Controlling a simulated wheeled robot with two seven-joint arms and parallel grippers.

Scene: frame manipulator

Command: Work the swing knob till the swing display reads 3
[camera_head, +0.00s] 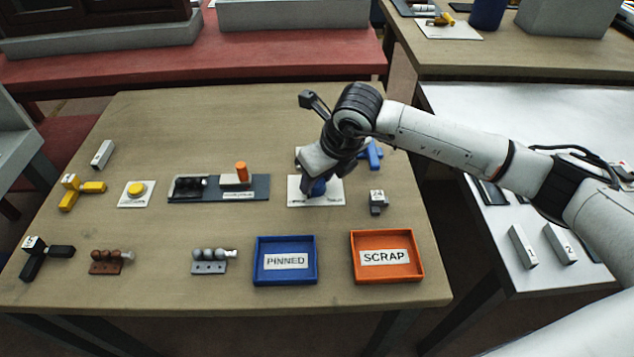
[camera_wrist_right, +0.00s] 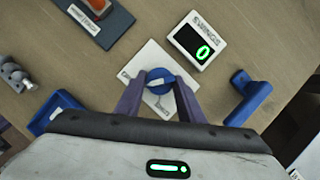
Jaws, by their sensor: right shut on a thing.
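The round blue knob (camera_wrist_right: 160,96), with a light bar across its top, stands on a white plate (camera_wrist_right: 131,67). My right gripper (camera_wrist_right: 159,84) is shut on the knob, with one finger on each side of it. In the head view my right gripper (camera_head: 318,180) comes down over the plate (camera_head: 334,198) and hides most of the knob (camera_head: 319,188). The swing display (camera_wrist_right: 196,41) is a white box with a black screen beside the plate, and it reads a green 0. My arm mostly hides it in the head view. My left gripper is not in view.
A blue tray marked PINNED (camera_head: 285,282) and an orange tray marked SCRAP (camera_head: 387,279) sit nearer the front edge. A blue piece (camera_head: 371,154) and a grey piece (camera_head: 377,204) lie right of the plate. A dark panel with an orange knob (camera_head: 242,171) lies left.

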